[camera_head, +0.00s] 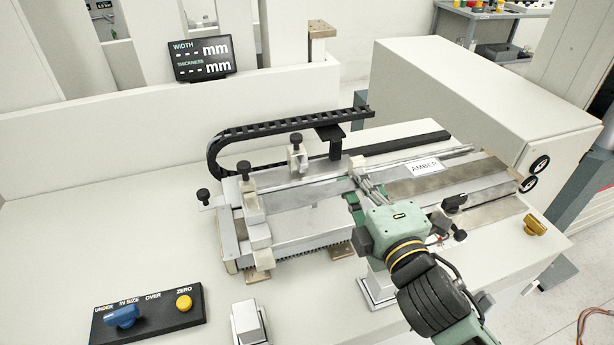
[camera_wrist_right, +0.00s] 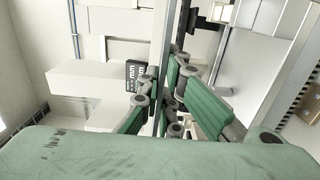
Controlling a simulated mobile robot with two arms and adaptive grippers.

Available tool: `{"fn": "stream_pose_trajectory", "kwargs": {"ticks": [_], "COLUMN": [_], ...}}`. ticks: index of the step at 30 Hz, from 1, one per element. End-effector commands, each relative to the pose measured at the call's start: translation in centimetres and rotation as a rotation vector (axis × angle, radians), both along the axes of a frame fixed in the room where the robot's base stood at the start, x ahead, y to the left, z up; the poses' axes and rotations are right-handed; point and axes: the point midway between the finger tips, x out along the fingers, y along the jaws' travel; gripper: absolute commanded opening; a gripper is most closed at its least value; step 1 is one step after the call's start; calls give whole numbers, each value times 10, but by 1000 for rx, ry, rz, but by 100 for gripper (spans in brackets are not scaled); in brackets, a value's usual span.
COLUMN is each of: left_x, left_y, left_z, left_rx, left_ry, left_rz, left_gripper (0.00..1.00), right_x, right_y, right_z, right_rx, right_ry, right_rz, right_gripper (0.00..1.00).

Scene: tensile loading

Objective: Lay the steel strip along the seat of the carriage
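The carriage (camera_head: 285,245) is a long grey metal body on the bench, with clamps and black knobs at its left part. Its pale, flat seat (camera_head: 305,200) runs from lower left to upper right. My right gripper (camera_head: 362,180) is over the right part of the carriage, reaching in from the lower right. The right wrist view shows its green fingers closed around a long thin steel strip (camera_wrist_right: 166,40), seen nearly edge-on. In the head view a thin bright bar (camera_head: 430,156) runs past the fingertips; whether it is the strip I cannot tell. My left gripper is out of view.
A black cable chain (camera_head: 290,122) arches behind the carriage. A large white housing (camera_head: 470,90) stands behind. A button panel (camera_head: 150,312) and a grey block (camera_head: 249,322) are in front. The bench's left side is clear.

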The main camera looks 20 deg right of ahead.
Motion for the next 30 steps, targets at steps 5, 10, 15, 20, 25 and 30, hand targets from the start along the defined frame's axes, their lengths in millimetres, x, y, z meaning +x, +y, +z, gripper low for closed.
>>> {"fn": "stream_pose_trajectory", "kwargs": {"ticks": [5,10,15,20,25,30], "left_x": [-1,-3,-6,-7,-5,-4], "left_y": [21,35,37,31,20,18], "left_z": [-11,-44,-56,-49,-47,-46], "left_rx": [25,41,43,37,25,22], "left_ry": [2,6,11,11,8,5], "left_rz": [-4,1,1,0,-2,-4], "left_gripper": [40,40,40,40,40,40], "right_x": [6,18,42,71,94,101], "right_y": [-6,1,17,35,48,53], "right_z": [0,-12,-25,-42,-57,-65], "right_rx": [3,5,6,5,4,2], "right_ry": [-13,-17,-8,-5,-7,-8], "right_rz": [-16,-16,-14,-16,-16,-15], "right_gripper": [0,0,0,0,0,0]}}
